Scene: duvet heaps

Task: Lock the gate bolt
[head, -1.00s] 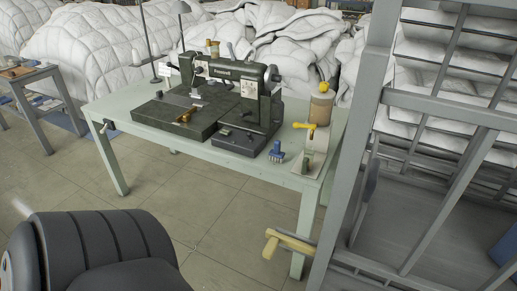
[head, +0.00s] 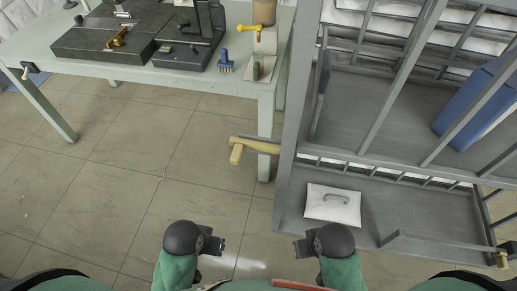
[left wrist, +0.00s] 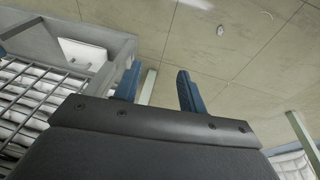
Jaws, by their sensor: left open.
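A grey barred metal frame (head: 292,130) stands on the right in the head view. A tan handle (head: 250,146) with a grey bar sticks out from its left side. A small brass-coloured fitting (head: 501,258) sits at its lower right corner. I cannot tell which of these is the gate bolt. My left gripper (head: 219,245) is low in the head view, left of the frame and apart from it. Its blue fingers (left wrist: 156,82) are open and empty in the left wrist view. My right gripper (head: 300,246) is near the frame's lower left; its jaws are too small to read.
A pale green table (head: 270,90) with machines and tools stands at the upper left.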

